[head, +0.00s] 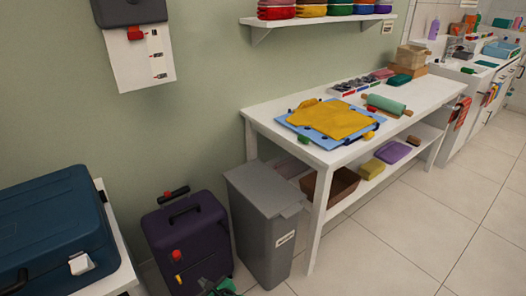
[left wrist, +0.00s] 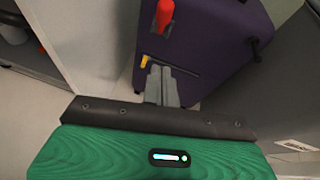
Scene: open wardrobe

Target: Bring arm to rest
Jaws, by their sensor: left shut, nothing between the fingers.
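My left gripper (head: 217,288) shows at the bottom edge of the head view, partly cut off, in front of a purple suitcase (head: 190,240). In the left wrist view its grey fingers (left wrist: 161,72) are together and empty. They point toward the lower front of the suitcase (left wrist: 215,45), which has a red part and a yellow part on it. I cannot tell the exact gap between fingertips and suitcase. The rest of the left arm is hidden below the head view. My right gripper is in neither view.
A grey bin (head: 265,225) stands right of the suitcase. A blue case (head: 50,235) lies on a white stand at the left. A white table (head: 330,155) holds a yellow garment (head: 335,118) and a rolling pin (head: 387,105). The tiled floor (head: 420,225) at the right is clear.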

